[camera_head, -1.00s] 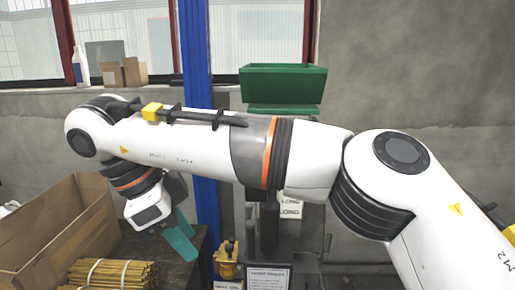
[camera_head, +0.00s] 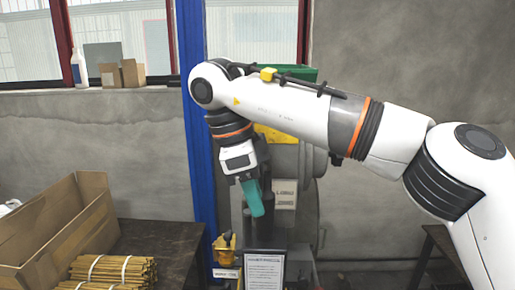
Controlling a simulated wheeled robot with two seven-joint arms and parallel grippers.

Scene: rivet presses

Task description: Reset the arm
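My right arm reaches across the view from the right. Its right gripper (camera_head: 251,197) hangs down at the centre, in front of the press. Teal finger surfaces show on it, seen from the side, and nothing is seen held in it. I cannot tell whether the fingers are open or shut. My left gripper does not show. The grey rivet press (camera_head: 307,215) stands behind the gripper, partly hidden by my arm, with a green bin (camera_head: 298,72) on top.
A cardboard box (camera_head: 62,230) and tied bundles of thin sticks (camera_head: 112,270) sit on a dark table (camera_head: 165,240) at the left. A blue post (camera_head: 191,130) rises beside the press. A small yellow part (camera_head: 224,247) and a framed sign (camera_head: 264,272) stand at the press's front.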

